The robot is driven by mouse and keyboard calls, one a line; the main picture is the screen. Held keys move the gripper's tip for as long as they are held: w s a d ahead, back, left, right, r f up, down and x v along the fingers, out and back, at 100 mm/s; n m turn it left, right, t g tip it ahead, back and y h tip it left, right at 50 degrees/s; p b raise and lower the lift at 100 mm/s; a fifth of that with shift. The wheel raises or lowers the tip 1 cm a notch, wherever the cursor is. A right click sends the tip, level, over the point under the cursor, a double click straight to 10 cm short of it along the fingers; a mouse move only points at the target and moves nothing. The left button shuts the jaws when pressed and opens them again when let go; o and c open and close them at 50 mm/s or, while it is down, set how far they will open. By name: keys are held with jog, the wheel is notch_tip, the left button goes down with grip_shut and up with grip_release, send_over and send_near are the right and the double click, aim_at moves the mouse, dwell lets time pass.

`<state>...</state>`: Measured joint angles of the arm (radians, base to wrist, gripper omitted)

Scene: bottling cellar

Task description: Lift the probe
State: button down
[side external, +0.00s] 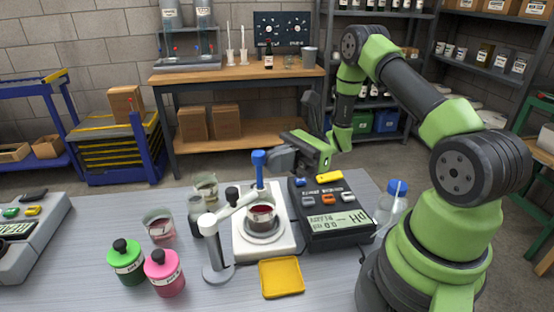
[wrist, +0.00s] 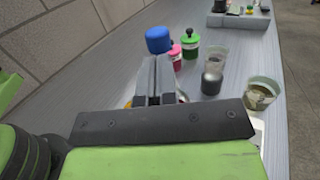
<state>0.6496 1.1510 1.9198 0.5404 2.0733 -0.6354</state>
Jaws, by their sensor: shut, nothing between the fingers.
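The probe has a blue cap (side external: 258,158) and stands upright in the white holder arm (side external: 236,206), above a small beaker of dark red liquid (side external: 262,217). The beaker sits on a white stirrer plate (side external: 282,243). My gripper (side external: 272,160) is just right of the blue cap in the side view. In the wrist view, the gripper's fingers (wrist: 155,80) are shut together with nothing between them. The blue cap (wrist: 158,40) shows beyond the fingertips. I cannot tell whether the fingers touch it. The probe's lower end is hidden.
A pH meter (side external: 333,226) stands right of the stirrer, and a yellow tray (side external: 282,278) lies in front. Green (side external: 127,266) and pink (side external: 164,275) bottles and a beaker (side external: 159,226) stand to the left. A wash bottle (side external: 391,208) is near my base. The bench's left middle is clear.

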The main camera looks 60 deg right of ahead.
jog(key=shift+w+a+r, duration=0.1)
jog(key=shift+a+r, duration=0.15)
jog(key=shift+r, duration=0.2)
